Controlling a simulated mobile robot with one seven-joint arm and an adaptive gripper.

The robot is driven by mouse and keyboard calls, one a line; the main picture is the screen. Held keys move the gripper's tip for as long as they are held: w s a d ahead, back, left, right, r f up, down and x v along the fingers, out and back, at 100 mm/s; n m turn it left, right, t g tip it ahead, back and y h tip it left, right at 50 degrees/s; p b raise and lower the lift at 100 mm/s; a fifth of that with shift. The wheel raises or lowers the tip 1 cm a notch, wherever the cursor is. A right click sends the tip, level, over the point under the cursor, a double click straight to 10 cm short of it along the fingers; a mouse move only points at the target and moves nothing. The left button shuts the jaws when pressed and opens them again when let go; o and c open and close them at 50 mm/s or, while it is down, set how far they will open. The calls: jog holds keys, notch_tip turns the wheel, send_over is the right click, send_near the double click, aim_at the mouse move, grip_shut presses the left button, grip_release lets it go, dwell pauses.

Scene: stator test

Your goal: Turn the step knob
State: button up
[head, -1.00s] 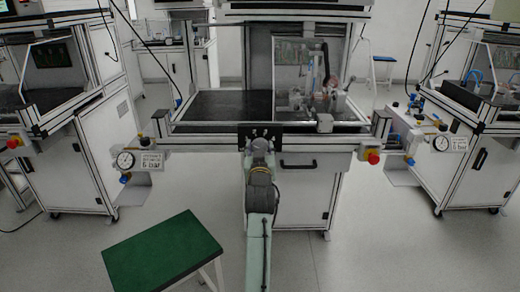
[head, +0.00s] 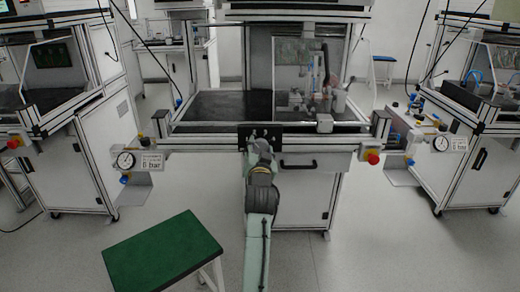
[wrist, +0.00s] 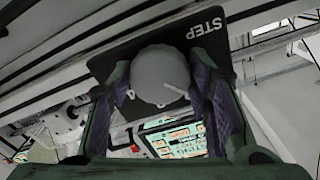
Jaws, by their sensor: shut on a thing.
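My gripper (wrist: 161,92) is shut on the knob, with one dark padded finger on each side. In the head view my gripper (head: 259,146) is at the black control plate (head: 245,135) on the front of the middle workbench. My arm hides most of the knob there.
The middle workbench (head: 225,128) has a clear guard over a fixture at its right. A red stop button (head: 373,157) sits right of the plate, a pressure gauge (head: 125,160) left. A green-topped stool (head: 163,252) stands front left. Grey floor is clear at right.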

jog(key=shift+m, duration=1.7)
jog(key=o, duration=1.1)
jog(key=shift+o, duration=0.2)
jog(key=s, duration=1.2)
